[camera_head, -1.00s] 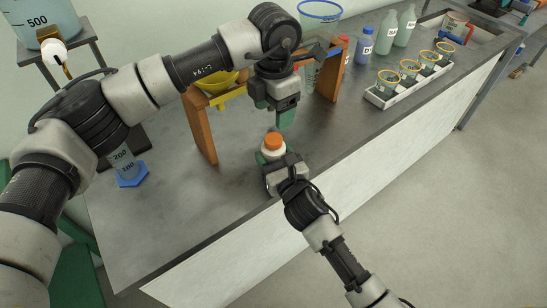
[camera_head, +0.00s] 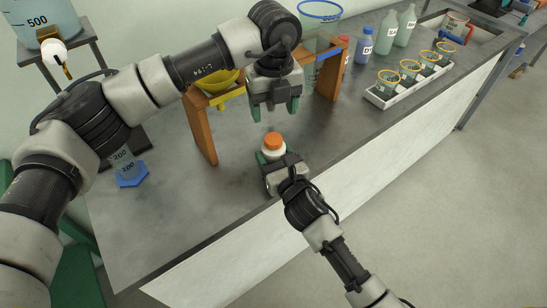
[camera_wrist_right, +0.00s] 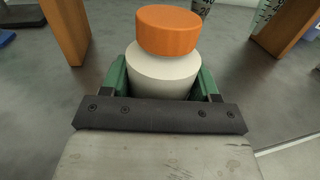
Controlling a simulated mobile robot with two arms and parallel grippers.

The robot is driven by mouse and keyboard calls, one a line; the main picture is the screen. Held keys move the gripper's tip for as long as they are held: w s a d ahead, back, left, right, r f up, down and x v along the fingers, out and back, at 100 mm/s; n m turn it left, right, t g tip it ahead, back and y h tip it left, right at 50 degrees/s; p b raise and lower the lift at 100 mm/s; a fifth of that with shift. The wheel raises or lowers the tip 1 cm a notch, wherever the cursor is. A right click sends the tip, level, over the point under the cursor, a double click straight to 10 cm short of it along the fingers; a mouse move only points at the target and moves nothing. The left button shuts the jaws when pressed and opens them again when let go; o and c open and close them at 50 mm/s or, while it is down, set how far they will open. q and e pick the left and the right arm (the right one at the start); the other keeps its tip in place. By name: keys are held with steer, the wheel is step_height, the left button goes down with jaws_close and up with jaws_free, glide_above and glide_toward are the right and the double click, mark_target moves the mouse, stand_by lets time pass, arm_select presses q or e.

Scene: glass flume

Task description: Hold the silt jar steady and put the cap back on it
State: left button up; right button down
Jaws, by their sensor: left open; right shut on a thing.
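The silt jar (camera_head: 268,153) is a small white jar standing on the bench near its front edge; it also shows in the right wrist view (camera_wrist_right: 163,72). The orange cap (camera_head: 273,139) sits on top of the jar, and in the right wrist view the cap (camera_wrist_right: 167,30) looks level on it. My right gripper (camera_head: 276,162) is shut on the jar, one green finger on each side. Its lower part is hidden by the gripper. My left gripper (camera_head: 274,108) is open and empty, above and apart from the cap, fingers pointing down.
A wooden stand (camera_head: 200,130) with a yellow funnel (camera_head: 218,84) is behind my left gripper. A measuring cylinder with a blue base (camera_head: 131,175) stands at left. A white tray (camera_head: 382,100) of cups and several bottles (camera_head: 386,32) are at right. The bench right of the jar is clear.

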mark_target(274, 138)
arm_select(q)
steer(key=n, duration=0.3)
stand_by(0.4)
steer(key=shift+f, duration=4)
